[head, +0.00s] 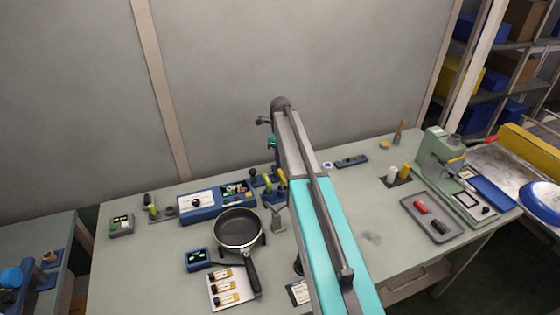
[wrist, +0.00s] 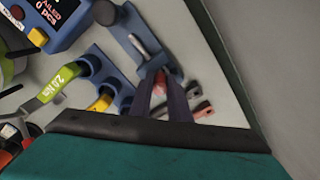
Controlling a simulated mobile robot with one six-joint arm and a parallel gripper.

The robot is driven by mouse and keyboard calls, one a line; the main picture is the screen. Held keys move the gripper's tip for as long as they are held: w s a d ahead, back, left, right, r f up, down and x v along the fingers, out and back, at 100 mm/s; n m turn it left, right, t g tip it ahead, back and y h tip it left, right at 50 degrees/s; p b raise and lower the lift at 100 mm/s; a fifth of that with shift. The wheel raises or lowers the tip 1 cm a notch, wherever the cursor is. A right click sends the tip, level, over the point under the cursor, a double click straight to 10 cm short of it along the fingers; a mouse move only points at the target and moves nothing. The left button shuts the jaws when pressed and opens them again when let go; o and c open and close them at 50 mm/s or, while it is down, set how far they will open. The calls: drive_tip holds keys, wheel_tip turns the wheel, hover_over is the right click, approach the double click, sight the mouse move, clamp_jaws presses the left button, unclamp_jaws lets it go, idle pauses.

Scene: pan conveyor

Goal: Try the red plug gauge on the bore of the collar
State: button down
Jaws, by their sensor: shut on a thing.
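My gripper (wrist: 161,86) shows in the wrist view with its two dark fingers shut on a small pinkish-red piece, taken as the red plug gauge (wrist: 161,77). Most of that piece is hidden between the fingers. It is at the lower end of a blue holder (wrist: 124,48) that carries a silver pin (wrist: 141,46); I cannot tell whether it touches the holder. In the head view my arm hides the fingertips. A red cylinder (head: 420,206) lies on the grey tray at the right. I cannot pick out the collar for certain.
A blue rack (wrist: 92,62) with green (wrist: 62,82) and yellow (wrist: 103,100) handles stands beside the gripper. Small red-and-grey pieces (wrist: 203,110) lie right of the fingers. A pan (head: 238,230) and a green press (head: 440,165) stand on the bench, with free surface right of my arm.

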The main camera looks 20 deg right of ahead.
drive_tip(key=shift+f, duration=0.35)
idle(0.3)
drive_tip(key=shift+r, duration=0.2)
idle(0.7)
drive_tip(key=shift+r+p, duration=1.45)
drive_tip(key=shift+r, duration=1.9)
drive_tip(key=shift+r, duration=0.15)
